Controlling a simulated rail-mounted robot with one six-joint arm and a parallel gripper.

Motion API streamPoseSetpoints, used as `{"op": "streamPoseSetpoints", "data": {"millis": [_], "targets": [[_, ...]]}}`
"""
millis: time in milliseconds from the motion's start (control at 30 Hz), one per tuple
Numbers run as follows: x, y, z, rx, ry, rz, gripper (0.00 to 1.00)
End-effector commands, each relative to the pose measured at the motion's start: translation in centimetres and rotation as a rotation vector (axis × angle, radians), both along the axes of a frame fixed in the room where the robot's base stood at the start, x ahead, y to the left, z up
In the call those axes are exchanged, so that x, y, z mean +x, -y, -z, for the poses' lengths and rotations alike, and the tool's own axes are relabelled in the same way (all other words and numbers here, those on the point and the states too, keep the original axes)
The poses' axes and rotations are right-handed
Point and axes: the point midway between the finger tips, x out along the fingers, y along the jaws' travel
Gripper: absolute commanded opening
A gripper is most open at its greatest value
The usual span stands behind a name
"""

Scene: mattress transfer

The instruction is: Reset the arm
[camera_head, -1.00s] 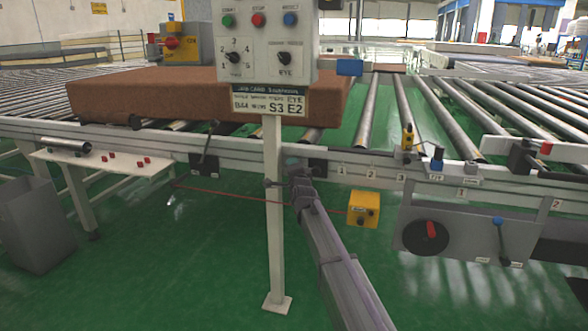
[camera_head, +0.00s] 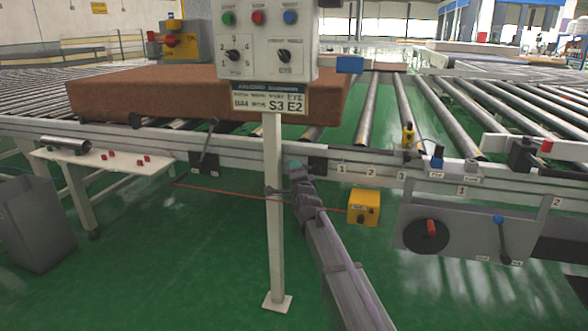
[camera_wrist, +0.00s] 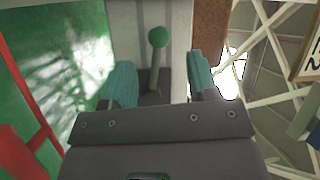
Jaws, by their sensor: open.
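My gripper (camera_head: 296,167) is at the front rail of the conveyor, just right of the white post, beside a dark box on the rail. In the wrist view its two teal fingers (camera_wrist: 160,84) are apart. A lever with a green ball knob (camera_wrist: 158,37) rises from a dark base and shows between the fingers. I cannot tell whether either finger touches it. The brown mattress (camera_head: 200,95) lies on the rollers behind the control panel (camera_head: 262,42).
The white post (camera_head: 273,220) stands close left of my arm. A yellow box (camera_head: 364,207) is low to the right, with a red cord (camera_head: 240,193) running left. A grey panel with a red-knobbed dial (camera_head: 430,230) hangs further right. The green floor is clear in front.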

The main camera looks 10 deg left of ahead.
Motion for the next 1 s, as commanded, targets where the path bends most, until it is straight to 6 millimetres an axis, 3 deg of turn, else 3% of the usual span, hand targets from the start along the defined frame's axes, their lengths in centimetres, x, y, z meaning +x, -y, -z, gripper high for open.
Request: {"op": "streamPoseSetpoints", "data": {"millis": [33, 200, 533, 600, 667, 767, 900, 1000], "targets": [[-1.8, 0.7, 0.3, 0.000, 0.000, 0.000, 0.54], [-4.8, 1.7, 0.7, 0.000, 0.000, 0.000, 0.54], [-5.1, 1.9, 0.6, -0.001, -0.001, 0.000, 0.54], [-5.6, 2.9, 1.1, -0.045, -0.025, 0.002, 0.54], [-6.7, 4.7, 2.2, -0.138, -0.079, 0.002, 0.54], [-10.3, 10.0, 5.6, -0.405, -0.239, -0.020, 0.54], [-18.9, 18.9, 11.2, -0.828, -0.537, -0.146, 0.54], [-25.9, 24.2, 13.9, -1.050, -0.736, -0.289, 0.54]]}}
